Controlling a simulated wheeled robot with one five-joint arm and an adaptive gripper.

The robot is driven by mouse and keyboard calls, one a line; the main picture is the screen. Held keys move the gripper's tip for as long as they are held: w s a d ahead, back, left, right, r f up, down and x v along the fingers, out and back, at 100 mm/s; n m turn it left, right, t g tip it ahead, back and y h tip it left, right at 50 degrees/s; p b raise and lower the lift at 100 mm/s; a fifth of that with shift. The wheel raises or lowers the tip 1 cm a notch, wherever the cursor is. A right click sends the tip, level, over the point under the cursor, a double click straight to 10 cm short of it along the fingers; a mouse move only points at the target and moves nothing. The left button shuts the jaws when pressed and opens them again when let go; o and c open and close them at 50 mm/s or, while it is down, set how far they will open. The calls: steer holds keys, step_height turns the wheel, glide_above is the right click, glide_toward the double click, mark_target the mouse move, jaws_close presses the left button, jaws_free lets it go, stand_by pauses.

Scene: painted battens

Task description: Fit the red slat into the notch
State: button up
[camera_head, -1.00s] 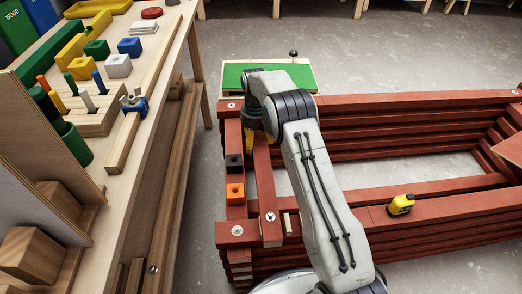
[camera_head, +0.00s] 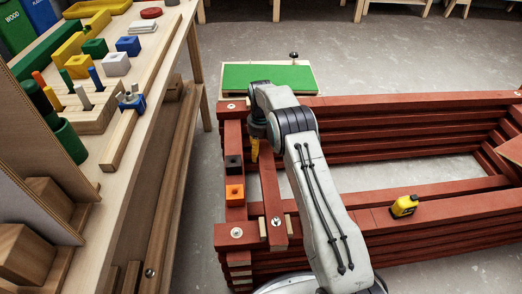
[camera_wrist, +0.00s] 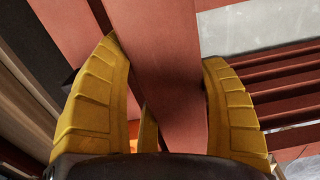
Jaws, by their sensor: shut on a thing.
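My gripper (camera_head: 256,140) is shut on the red slat (camera_head: 270,190), near the slat's far end. In the wrist view the yellow fingers of my gripper (camera_wrist: 165,60) stand on both sides of the slat (camera_wrist: 172,75). The slat runs toward the front red wall (camera_head: 340,218), and its near end lies across that wall's top. Pale bare wood of the notch (camera_head: 288,227) shows on both sides of the slat there. I cannot tell whether the slat is seated or just above it. The slat's far end is hidden by my arm.
A black block (camera_head: 233,163) and an orange block (camera_head: 235,193) sit on the left red wall. A yellow tape measure (camera_head: 404,206) lies on the front wall. A green-topped board (camera_head: 268,77) is behind. A workbench (camera_head: 150,110) with toys stands left.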

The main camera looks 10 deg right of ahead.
stand_by(0.3)
steer(key=o, duration=1.3)
